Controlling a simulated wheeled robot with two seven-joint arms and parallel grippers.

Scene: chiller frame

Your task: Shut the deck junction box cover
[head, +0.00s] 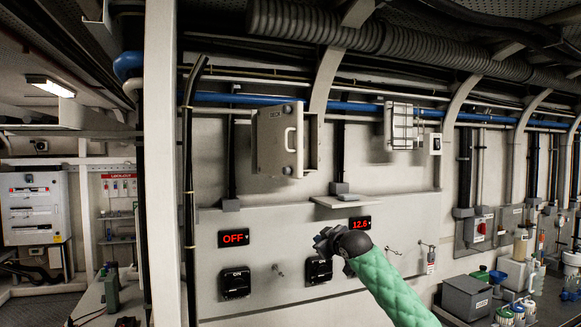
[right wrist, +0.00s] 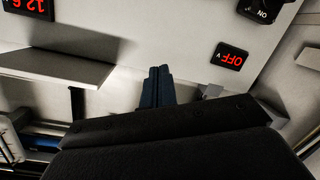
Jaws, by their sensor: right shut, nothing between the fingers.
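The deck junction box (head: 312,147) is on the wall left of centre in the head view. Its grey cover (head: 268,145), labelled at the top and fitted with a pale handle (head: 290,139), stands ajar, with the box's side showing behind its right edge. My right gripper (head: 322,240) is below and to the right of the cover, apart from it, in front of the lower wall panel. In the right wrist view its fingers (right wrist: 158,75) are together and empty. I cannot make out the cover in that view. My left gripper is not in view.
A small shelf (head: 340,202) juts out below the box; it also shows in the right wrist view (right wrist: 60,66). Red displays (head: 233,238) and black switches (head: 236,283) sit on the panel. A black vertical pipe (head: 188,190) stands left of the box. A caged lamp (head: 402,126) is to the right.

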